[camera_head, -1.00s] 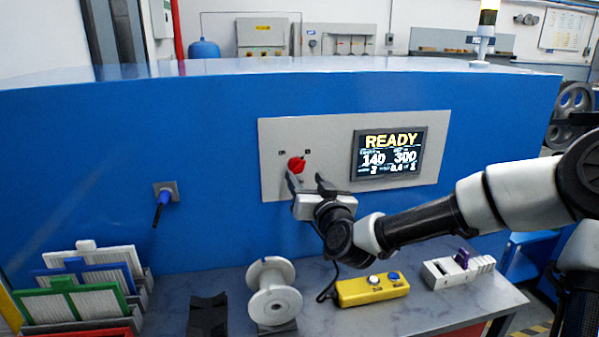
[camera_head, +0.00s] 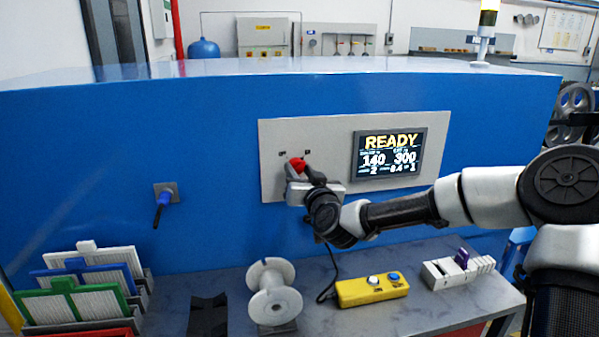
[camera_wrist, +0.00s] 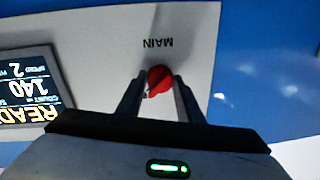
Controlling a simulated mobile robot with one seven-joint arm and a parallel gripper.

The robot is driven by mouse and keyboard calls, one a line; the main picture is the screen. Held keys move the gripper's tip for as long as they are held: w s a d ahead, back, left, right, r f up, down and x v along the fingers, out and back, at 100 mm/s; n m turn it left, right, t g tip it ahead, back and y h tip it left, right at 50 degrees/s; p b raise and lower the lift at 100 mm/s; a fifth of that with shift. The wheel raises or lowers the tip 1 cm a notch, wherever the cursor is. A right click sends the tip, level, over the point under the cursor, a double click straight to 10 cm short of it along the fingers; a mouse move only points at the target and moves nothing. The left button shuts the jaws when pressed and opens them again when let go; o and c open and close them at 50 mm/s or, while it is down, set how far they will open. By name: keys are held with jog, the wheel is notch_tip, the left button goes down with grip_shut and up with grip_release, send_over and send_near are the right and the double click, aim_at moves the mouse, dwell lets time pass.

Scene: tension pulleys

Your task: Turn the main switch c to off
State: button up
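The main switch is a red rotary knob (camera_head: 297,164) on the grey panel (camera_head: 272,140) of the blue machine. It also shows in the wrist view (camera_wrist: 159,79), below the upside-down label MAIN. My gripper (camera_head: 302,175) is at the panel, right at the knob. In the wrist view my gripper (camera_wrist: 156,92) has its two fingers apart, one on each side of the knob. I cannot tell whether the fingers touch it. The knob's lower part is hidden by the fingers in the head view.
A display (camera_head: 390,153) reading READY is right of the knob. Below, the bench (camera_head: 350,318) holds a white spool (camera_head: 273,305), a yellow button box (camera_head: 372,290) and a grey block with a purple part (camera_head: 460,268). Filter-like panels (camera_head: 85,285) stand at left.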

jog(key=shift+n+b, duration=0.4)
jog(key=shift+b, duration=0.1)
jog(key=n+b, duration=0.2)
jog(key=b, duration=0.1)
jog(key=shift+a+f+n, duration=0.1)
jog(key=shift+n, duration=0.3)
jog(key=n+b, duration=0.3)
jog(key=b, duration=0.1)
jog(key=n+b, duration=0.3)
jog(key=b, duration=0.1)
jog(key=shift+g+h, duration=0.3)
jog(key=n+b, duration=0.4)
jog(key=shift+r+n+h+b, duration=0.2)
jog(key=shift+n+b, duration=0.3)
jog(key=shift+n, duration=0.35)
jog(key=shift+r+n+h+b, duration=0.1)
jog(key=shift+n+h+b, duration=0.1)
jog(key=shift+n+b, duration=0.5)
jog(key=shift+n, duration=0.35)
jog(key=o, duration=1.1)
jog(key=shift+c, duration=0.2)
jog(key=shift+s, duration=0.1)
